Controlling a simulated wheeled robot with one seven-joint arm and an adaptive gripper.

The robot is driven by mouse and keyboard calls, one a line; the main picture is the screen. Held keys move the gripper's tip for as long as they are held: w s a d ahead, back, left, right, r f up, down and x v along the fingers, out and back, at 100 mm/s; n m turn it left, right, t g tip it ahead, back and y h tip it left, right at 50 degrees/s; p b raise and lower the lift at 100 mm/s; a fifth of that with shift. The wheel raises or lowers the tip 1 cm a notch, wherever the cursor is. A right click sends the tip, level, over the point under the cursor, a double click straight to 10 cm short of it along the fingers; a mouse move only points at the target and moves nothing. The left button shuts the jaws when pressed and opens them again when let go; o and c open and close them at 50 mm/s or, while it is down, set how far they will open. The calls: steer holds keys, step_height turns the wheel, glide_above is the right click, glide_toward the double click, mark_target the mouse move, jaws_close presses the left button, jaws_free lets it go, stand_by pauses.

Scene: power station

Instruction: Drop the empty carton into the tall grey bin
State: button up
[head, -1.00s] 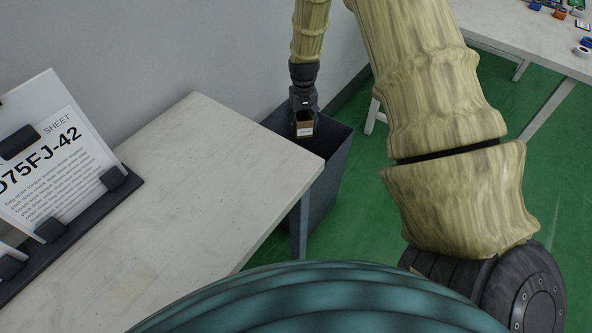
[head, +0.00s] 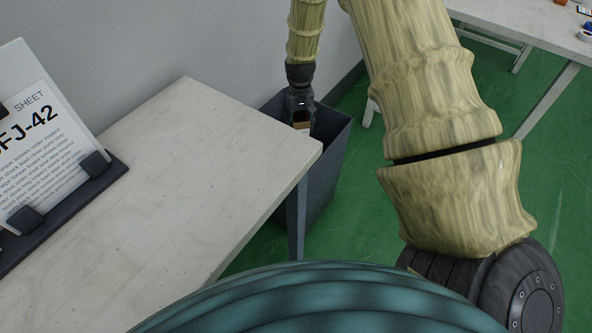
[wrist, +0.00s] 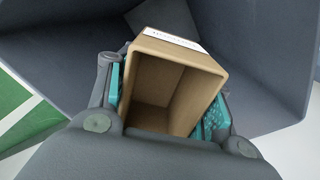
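The small brown carton (wrist: 165,85), open and empty inside with a white label on its edge, sits between the teal pads of my gripper (wrist: 165,108) in the wrist view. The pads press against its two sides. In the head view the carton (head: 301,127) shows below my gripper (head: 300,112). The tall grey bin (head: 327,165) stands on the floor beside the table, against the wall. My gripper and the carton are at the bin's mouth; the bin's inner walls (wrist: 255,60) surround them in the wrist view. How deep the carton sits is hard to tell.
A pale table (head: 190,150) stands left of the bin, its corner close to the bin's rim. A dark rack with a printed sheet (head: 45,140) is on it. Another table (head: 530,35) with small items is at the upper right. Green floor (head: 350,230) lies between.

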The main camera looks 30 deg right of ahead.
steer(key=o, duration=0.4)
step_height(320, 180, up, 12)
stand_by(0.7)
steer(key=shift+f, duration=0.1)
